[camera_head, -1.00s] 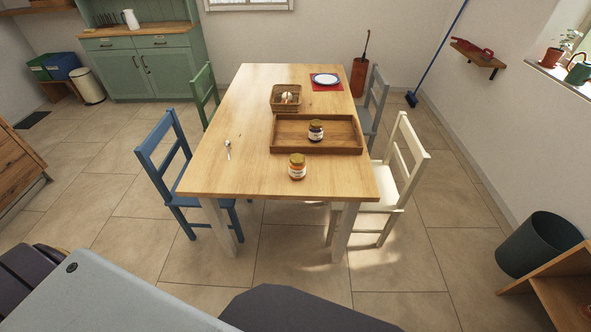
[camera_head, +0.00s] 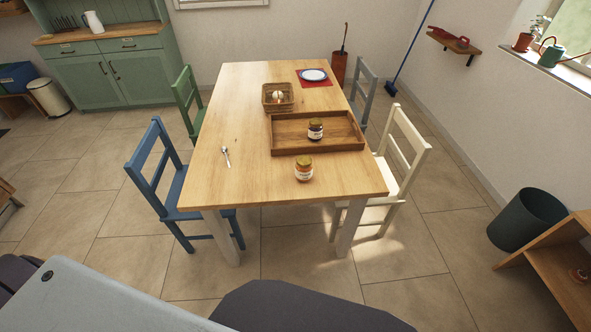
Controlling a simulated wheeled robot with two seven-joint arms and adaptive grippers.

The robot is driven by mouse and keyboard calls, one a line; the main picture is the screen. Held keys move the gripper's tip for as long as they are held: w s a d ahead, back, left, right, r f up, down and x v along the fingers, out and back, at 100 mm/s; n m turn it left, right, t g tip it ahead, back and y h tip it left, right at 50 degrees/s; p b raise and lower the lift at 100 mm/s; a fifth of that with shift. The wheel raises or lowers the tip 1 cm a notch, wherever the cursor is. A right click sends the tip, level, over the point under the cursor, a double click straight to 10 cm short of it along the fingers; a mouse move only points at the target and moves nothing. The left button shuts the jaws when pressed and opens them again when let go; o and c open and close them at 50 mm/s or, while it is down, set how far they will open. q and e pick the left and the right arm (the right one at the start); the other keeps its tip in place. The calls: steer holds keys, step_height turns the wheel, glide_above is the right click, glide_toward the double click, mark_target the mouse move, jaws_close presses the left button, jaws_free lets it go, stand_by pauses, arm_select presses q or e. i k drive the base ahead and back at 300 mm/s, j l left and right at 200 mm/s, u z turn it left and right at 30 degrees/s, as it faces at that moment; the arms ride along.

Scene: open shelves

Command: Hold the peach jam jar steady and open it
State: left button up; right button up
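A jar with orange contents, a gold lid and a white label (camera_head: 304,170), which looks like the peach jam jar, stands upright near the front edge of the wooden table (camera_head: 235,185). A second jar with dark contents and a gold lid (camera_head: 315,130) stands inside the wooden tray (camera_head: 290,144) behind it. Both lids appear to be on. Neither of my grippers shows in the view; only parts of my own body show along the bottom edge, well short of the table.
A spoon (camera_head: 226,157), a basket (camera_head: 278,104) and a plate (camera_head: 313,75) are on the table. Blue (camera_head: 158,175) and green (camera_head: 186,100) chairs stand left, white (camera_head: 402,160) and grey (camera_head: 363,95) right. A bin (camera_head: 525,222) and shelf (camera_head: 550,262) are at right. Floor before the table is clear.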

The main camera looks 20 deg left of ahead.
mark_target(303, 175)
steer(key=j+z, duration=0.1)
steer(key=j, duration=0.45)
steer(key=j+z, duration=0.1)
steer(key=j, duration=0.5)
steer(key=k+j, duration=0.15)
steer(key=j, duration=0.4)
steer(key=j+z, duration=0.15)
steer(key=j, duration=0.4)
steer(key=k+j+z, duration=0.1)
steer(key=j, duration=0.45)
steer(key=k+j+z, duration=0.1)
steer(key=j, duration=0.45)
steer(key=k, duration=0.05)
